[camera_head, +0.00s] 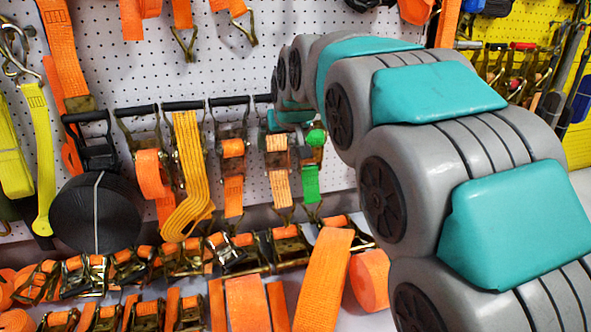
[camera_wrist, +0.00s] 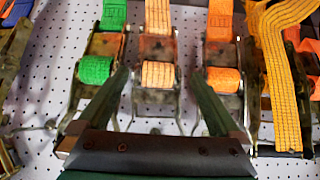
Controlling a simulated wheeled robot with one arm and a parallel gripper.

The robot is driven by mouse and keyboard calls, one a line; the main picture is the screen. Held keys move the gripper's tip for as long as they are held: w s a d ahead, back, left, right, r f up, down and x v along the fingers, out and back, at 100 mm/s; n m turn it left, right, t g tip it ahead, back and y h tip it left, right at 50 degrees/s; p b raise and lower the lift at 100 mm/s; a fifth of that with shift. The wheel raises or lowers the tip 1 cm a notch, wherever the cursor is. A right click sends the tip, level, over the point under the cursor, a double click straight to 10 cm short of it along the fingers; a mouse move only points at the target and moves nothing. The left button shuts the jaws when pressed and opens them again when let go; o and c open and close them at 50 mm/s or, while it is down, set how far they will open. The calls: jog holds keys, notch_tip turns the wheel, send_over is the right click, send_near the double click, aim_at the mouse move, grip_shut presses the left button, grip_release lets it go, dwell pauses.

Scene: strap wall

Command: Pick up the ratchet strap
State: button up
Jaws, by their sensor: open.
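Several ratchet straps hang on a white pegboard wall. An orange ratchet strap with dark lines (camera_head: 277,180) hangs near the end of my arm; in the wrist view an orange strap (camera_wrist: 158,75) with a metal ratchet lies between my fingers. My gripper (camera_wrist: 158,80) is open, one finger on each side of that ratchet. I cannot tell whether the fingers touch it. In the head view my arm hides part of the gripper.
A green strap (camera_head: 311,182) hangs close on one side and another orange strap (camera_head: 233,190) on the other. A yellow-orange strap (camera_head: 188,170) hangs further left. A shelf of orange ratchets (camera_head: 135,262) runs below. A black roll (camera_head: 97,215) is at left.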

aim_at(276, 142)
jog(key=shift+w+a, duration=0.3)
jog(key=shift+w, duration=0.35)
jog(key=x, duration=0.3)
jog(key=b+x, duration=0.1)
jog(key=x, duration=0.3)
jog(key=shift+w+r, duration=0.1)
jog(key=shift+w, duration=0.25)
jog(key=shift+r, duration=0.1)
grip_shut()
